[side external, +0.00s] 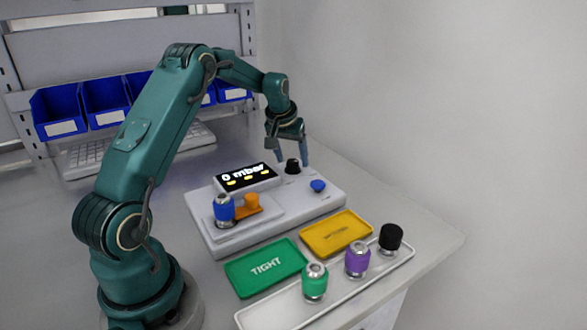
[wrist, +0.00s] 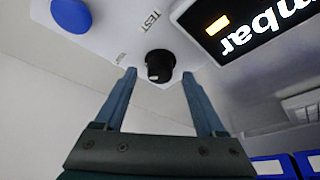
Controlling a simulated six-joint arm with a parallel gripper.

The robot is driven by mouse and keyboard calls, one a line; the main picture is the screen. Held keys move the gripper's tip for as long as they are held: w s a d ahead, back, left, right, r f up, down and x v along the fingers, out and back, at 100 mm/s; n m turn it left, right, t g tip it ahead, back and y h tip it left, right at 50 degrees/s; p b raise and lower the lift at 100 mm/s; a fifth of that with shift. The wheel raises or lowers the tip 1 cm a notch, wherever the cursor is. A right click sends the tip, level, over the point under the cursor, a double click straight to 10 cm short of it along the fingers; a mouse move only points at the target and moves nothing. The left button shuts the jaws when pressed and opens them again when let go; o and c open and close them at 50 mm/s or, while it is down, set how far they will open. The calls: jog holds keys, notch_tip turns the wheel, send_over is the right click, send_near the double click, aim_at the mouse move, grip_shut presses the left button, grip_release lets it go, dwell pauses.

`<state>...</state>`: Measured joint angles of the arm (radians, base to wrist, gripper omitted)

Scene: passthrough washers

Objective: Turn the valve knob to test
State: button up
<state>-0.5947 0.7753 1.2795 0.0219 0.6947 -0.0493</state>
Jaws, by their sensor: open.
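The black valve knob (side external: 293,166) stands on the back right of the light grey test unit (side external: 330,204). In the wrist view the knob (wrist: 159,66) shows a white pointer mark near its lower edge. The label TEST (wrist: 151,21) is printed on the panel beside it, and a second small label is too blurred to read. My gripper (side external: 290,157) is above the unit at the knob. In the wrist view my gripper (wrist: 160,76) is open, with one blue finger on each side of the knob and visible gaps.
A display (side external: 246,177) reads 0 mbar. A blue button (side external: 318,186) is near the knob. A blue-ringed part (side external: 224,208) sits by an orange lever (side external: 247,206). Green (side external: 266,267) and yellow (side external: 337,234) trays lie in front, with a white tray (side external: 263,315) holding three parts.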

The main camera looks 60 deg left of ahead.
jog(key=shift+w+a+f, duration=0.1)
jog(key=shift+w+f, duration=0.05)
jog(key=shift+f, duration=0.2)
grip_shut()
